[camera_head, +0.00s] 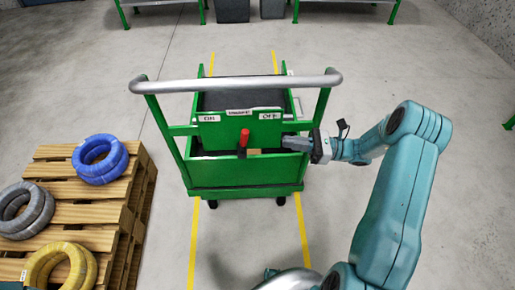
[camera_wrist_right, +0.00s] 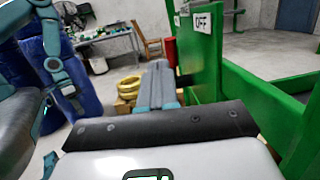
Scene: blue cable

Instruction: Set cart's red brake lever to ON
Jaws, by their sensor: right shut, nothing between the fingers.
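The green cart (camera_head: 245,174) stands ahead with a silver push handle (camera_head: 236,84). Its red brake lever (camera_head: 244,137) rises from a dark base on the near panel, about midway between the ON label (camera_head: 208,118) at left and the OFF label (camera_head: 270,116) at right. My right gripper (camera_head: 286,143) is shut and empty at the panel's right end, below the OFF label and apart from the lever.
A wooden pallet (camera_head: 80,215) at left holds blue (camera_head: 100,160), grey (camera_head: 24,208) and yellow (camera_head: 60,268) coils. Yellow floor lines run under the cart. Green-legged tables stand at the back. The floor right of the cart is clear apart from my arm.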

